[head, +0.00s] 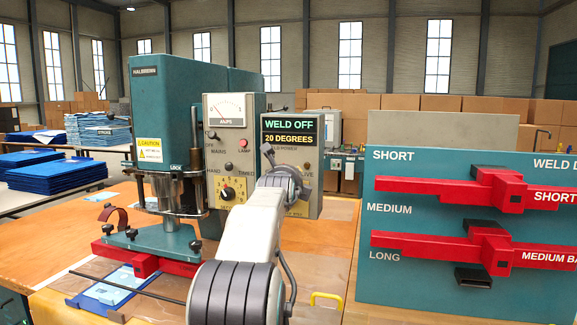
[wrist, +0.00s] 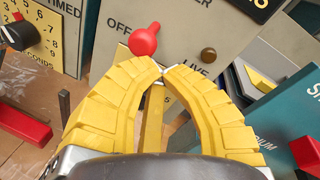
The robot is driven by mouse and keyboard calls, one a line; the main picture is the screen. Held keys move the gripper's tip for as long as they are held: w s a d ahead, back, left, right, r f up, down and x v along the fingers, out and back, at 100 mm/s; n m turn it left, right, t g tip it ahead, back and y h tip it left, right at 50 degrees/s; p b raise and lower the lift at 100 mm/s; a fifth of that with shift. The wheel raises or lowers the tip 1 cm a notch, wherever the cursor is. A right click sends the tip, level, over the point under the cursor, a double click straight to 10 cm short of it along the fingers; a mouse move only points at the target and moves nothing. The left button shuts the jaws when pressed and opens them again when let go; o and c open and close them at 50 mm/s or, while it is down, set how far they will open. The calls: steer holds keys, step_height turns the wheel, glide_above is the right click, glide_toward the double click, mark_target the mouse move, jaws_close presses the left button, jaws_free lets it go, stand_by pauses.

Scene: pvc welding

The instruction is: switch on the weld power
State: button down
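The weld power box (head: 309,180) stands at the right of the welding machine; its display (head: 290,131) reads WELD OFF and 20 DEGREES. In the wrist view, the red switch knob (wrist: 143,41) sits on the grey panel beside the OFF label, its lever tilted to the upper right. A dark brown lamp (wrist: 208,54) labelled LIVE is right of it. My gripper (wrist: 163,70) has yellow fingers bowed outward with their tips together and nothing seen between them. The tips appear just below the red knob; contact cannot be told. In the head view my arm hides the switch.
The welding machine (head: 162,110) has a dial panel (head: 231,150) left of the box. A teal board (head: 400,270) with red bars (head: 440,247) stands close on the right.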

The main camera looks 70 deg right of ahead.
steer(key=r+y+p, duration=0.1)
steer(key=y+p, duration=0.1)
steer(key=p, duration=0.4)
steer(key=r+g+y+p, duration=0.1)
steer(key=r+y+p, duration=0.1)
steer(key=p, duration=0.4)
steer(key=shift+w+a+m+p, duration=0.15)
steer(key=shift+a+m+p, duration=0.05)
steer(key=shift+m+p, duration=0.1)
steer(key=shift+f, duration=0.1)
steer(key=shift+r, duration=0.25)
steer(key=shift+r+p, duration=0.6)
steer(key=shift+p, duration=0.1)
